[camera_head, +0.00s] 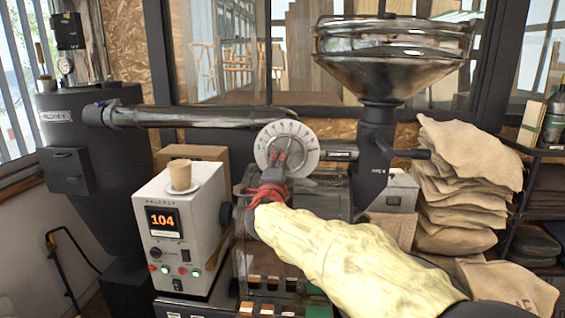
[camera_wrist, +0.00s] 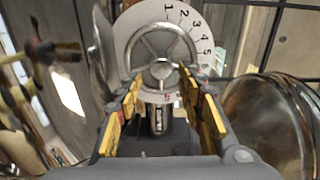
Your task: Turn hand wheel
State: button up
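The hand wheel (camera_wrist: 162,47) is a silver spoked wheel in front of a round white dial (camera_wrist: 128,28) with black numbers, seen in the wrist view. In the head view the dial (camera_head: 304,147) is above the middle of the machine, and my gripper (camera_head: 283,160) reaches up in front of its lower part. In the wrist view my gripper (camera_wrist: 162,82) is open, its yellow-padded fingers apart on the left and right of the wheel's lower half. The fingertips overlap the rim in the picture; I cannot tell whether they touch it. Nothing is held between them.
A control box (camera_head: 180,232) reading 104, with a paper cup (camera_head: 180,174) on top, stands left of the wheel. A horizontal pipe (camera_head: 190,114) runs behind. A metal hopper (camera_head: 385,58) and stacked sacks (camera_head: 465,180) are to the right.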

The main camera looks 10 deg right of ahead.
jog(key=v, duration=0.2)
jog(key=shift+s+a, duration=0.15)
jog(key=shift+s, duration=0.15)
jog(key=s+a+f+n+g+y, duration=0.3)
jog(key=a+f+n+y, duration=0.5)
jog(key=a+f+n, duration=0.3)
jog(key=s+a+f+n+g+y, duration=0.2)
jog(key=s+f+n+g, duration=0.3)
jog(key=s, duration=0.5)
jog(key=s+d+f+n+g+h, duration=0.1)
jog(key=s+d, duration=0.4)
jog(key=s, duration=0.5)
jog(key=s+d+f+n+g+h, duration=0.1)
jog(key=s+d+f+n+h, duration=0.1)
jog(key=s+d, duration=0.4)
jog(key=s+d+f+n+g+h, duration=0.1)
jog(key=s+d, duration=0.5)
jog(key=s, duration=0.9)
jog(key=shift+f+n+g, duration=0.3)
jog(key=shift+f+n, duration=0.3)
jog(key=shift+f, duration=0.4)
